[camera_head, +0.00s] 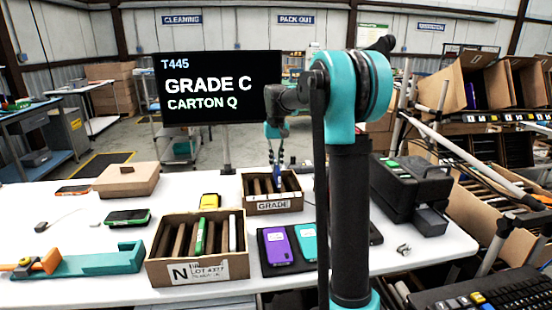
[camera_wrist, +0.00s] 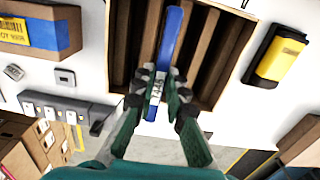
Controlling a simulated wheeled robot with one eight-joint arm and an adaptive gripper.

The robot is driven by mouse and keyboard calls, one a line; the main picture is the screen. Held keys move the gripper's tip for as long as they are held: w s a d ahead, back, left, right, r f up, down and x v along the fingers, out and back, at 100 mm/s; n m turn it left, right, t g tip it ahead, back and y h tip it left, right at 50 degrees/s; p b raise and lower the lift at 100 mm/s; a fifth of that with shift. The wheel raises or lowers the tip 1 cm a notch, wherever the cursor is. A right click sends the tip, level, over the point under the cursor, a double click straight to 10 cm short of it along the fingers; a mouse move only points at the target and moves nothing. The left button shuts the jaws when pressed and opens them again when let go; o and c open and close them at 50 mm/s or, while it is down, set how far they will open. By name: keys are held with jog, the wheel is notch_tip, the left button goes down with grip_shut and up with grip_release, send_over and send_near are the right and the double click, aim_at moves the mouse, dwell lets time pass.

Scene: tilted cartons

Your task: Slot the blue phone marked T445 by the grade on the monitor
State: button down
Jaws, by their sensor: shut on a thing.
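The monitor (camera_head: 222,88) reads T445, GRADE C, CARTON Q. My gripper (camera_head: 277,165) is shut on the blue phone (camera_wrist: 172,38), which I see edge-on in the wrist view, with a white label near my fingertips (camera_wrist: 158,88). The phone is over the divided carton at the back (camera_head: 273,206), whose front label reads GRADE. In the wrist view this carton (camera_wrist: 118,50) shows brown dividers on both sides of the phone. I cannot tell how deep the phone sits between them. My fingers hide part of the slots.
A nearer carton marked N (camera_head: 198,270) holds several items, one green. A yellow phone (camera_head: 210,201) lies between the cartons. Purple (camera_head: 277,247) and teal (camera_head: 306,240) phones lie on a dark tray. A black machine (camera_head: 410,190) stands right; a cardboard box (camera_head: 127,180) stands left.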

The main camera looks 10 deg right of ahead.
jog(key=shift+f, duration=3.45)
jog(key=shift+f, duration=0.25)
jog(key=c, duration=1.5)
grip_release()
jog(key=shift+o, duration=0.2)
notch_tip(320, 180, up, 12)
notch_tip(320, 180, up, 7)
